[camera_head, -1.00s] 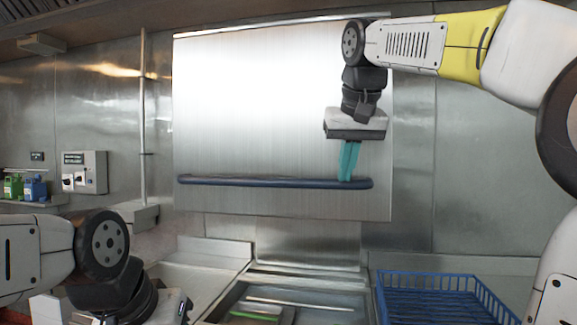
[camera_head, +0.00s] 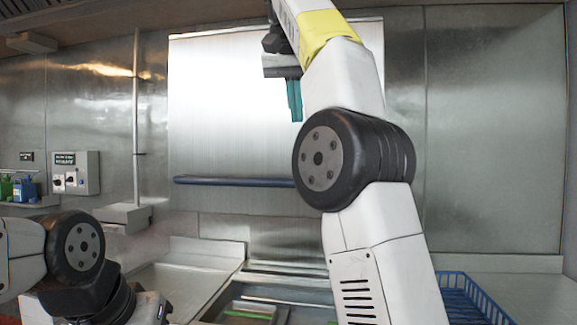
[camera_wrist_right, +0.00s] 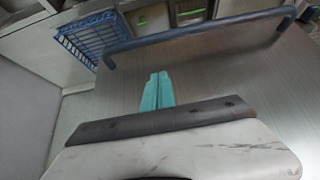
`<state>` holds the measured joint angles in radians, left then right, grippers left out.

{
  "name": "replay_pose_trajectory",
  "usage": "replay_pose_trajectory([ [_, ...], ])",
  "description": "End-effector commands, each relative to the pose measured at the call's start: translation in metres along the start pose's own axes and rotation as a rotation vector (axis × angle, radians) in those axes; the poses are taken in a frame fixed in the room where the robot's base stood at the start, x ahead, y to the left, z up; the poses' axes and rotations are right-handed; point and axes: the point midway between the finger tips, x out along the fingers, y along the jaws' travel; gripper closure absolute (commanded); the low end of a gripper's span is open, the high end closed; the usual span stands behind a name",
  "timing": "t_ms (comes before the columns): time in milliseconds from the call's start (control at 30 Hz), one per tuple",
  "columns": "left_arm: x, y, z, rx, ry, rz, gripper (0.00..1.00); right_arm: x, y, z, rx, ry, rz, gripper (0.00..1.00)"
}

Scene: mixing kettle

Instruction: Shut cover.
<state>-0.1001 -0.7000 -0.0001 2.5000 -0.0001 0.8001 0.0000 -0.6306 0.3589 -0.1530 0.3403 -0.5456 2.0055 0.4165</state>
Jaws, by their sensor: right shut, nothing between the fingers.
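The cover (camera_head: 225,120) is a large upright metal panel in the middle of the head view, raised above the open sink bay (camera_head: 265,300). Its dark blue bar handle (camera_head: 230,181) runs along its lower edge; my right arm hides its right end. My right gripper (camera_head: 295,115) has teal fingers, shut and empty, pointing down in front of the panel, above and apart from the handle. In the right wrist view the fingers (camera_wrist_right: 157,82) point toward the handle (camera_wrist_right: 190,33) with a gap between. Of my left arm only the wrist shows at lower left; its fingers are not clearly visible.
A blue wire basket (camera_head: 465,297) stands at lower right, partly behind my right arm; it also shows in the right wrist view (camera_wrist_right: 92,38). A control box (camera_head: 76,172) and small green and blue bottles (camera_head: 22,187) are at the left. A vertical pipe (camera_head: 137,120) stands left of the cover.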

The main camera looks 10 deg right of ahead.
Motion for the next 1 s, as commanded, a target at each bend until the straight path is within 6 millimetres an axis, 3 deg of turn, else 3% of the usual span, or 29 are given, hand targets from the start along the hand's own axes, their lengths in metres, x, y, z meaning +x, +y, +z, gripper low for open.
replay_pose_trajectory([
  [500, 0.0, 0.0, 0.0, 0.0, 0.0, 0.0, 0.64, 0.024, 0.001, 0.001, 0.002, -0.002, 0.002, 1.0],
  [667, 0.0, 0.0, 0.0, 0.0, 0.0, 0.0, 0.64, 0.047, 0.002, 0.001, 0.003, -0.001, 0.006, 1.0],
  [933, 0.0, 0.0, 0.0, 0.0, 0.0, 0.0, 0.64, 0.102, 0.002, 0.001, 0.003, -0.003, 0.005, 1.0],
  [1000, 0.0, 0.0, 0.0, 0.0, 0.0, 0.0, 0.64, 0.106, 0.001, 0.008, 0.001, 0.0, 0.002, 1.0],
])
